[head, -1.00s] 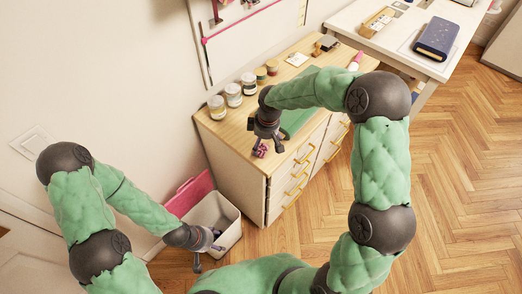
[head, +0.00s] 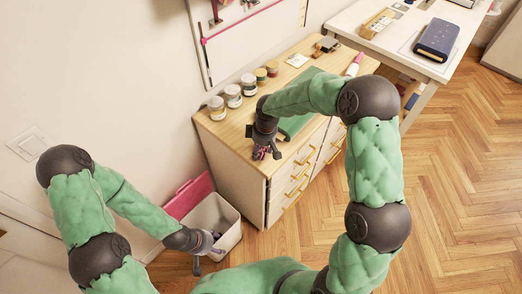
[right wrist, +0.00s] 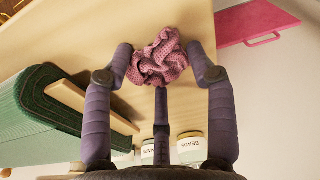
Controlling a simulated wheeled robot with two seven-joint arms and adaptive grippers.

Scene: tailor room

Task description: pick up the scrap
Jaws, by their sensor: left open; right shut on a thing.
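The scrap (right wrist: 158,60) is a crumpled piece of pink-mauve knitted fabric, seen clearly in the right wrist view. My right gripper (right wrist: 160,72) is shut on it, with the fabric bunched between the fingertips. In the head view the right gripper (head: 264,148) is at the front edge of the wooden cabinet top (head: 240,128), and only a little of the scrap shows there. I cannot tell whether the scrap touches the top. My left gripper (head: 206,254) is open and empty, low at the front of the white bin.
The white bin (head: 232,238) with a pink lid (head: 190,194) stands left of the cabinet. Several jars (head: 233,95) line the cabinet's back edge. A green folded cloth (head: 296,122) lies right of my right gripper.

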